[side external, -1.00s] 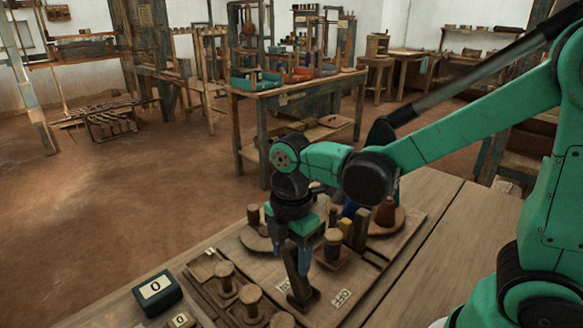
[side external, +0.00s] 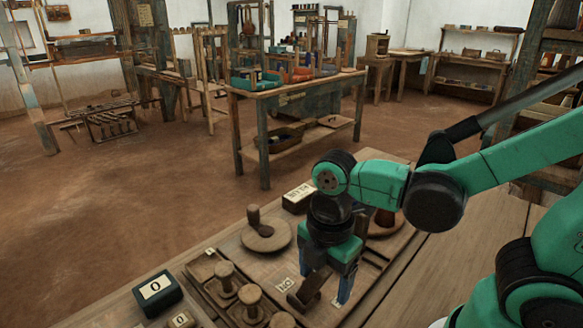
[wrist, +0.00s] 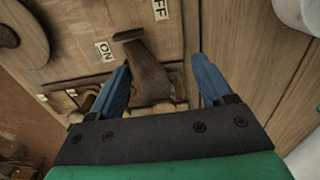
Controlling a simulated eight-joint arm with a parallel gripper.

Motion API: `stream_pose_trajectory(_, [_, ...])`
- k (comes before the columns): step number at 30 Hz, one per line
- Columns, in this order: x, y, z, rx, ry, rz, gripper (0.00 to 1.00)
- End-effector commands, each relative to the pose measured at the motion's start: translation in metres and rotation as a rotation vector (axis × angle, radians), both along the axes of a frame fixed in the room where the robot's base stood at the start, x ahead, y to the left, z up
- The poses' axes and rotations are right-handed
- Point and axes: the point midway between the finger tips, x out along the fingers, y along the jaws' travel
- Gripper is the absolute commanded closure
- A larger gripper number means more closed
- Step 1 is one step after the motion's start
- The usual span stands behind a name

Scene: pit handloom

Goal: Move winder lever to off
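In the side view my finger largely hides the OFF label.
Wooden pegs (side external: 250,294) in a tray stand left of the lever. A round wooden disc with a knob (side external: 265,236) sits behind. Bare tabletop lies to the right.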

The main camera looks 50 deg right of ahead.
Motion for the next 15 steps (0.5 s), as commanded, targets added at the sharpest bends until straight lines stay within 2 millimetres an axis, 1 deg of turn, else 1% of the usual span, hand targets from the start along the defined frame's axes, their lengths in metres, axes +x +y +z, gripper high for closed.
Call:
stream_pose_trajectory(1, [-0.0039,0.0000,-0.0010,0.000,0.009,0.001,0.45])
stream_pose_trajectory(4, [-0.0056,-0.0001,-0.0014,0.000,0.011,0.001,0.45])
stream_pose_trajectory(15, [-0.0057,0.0000,-0.0018,0.001,0.013,0.001,0.45])
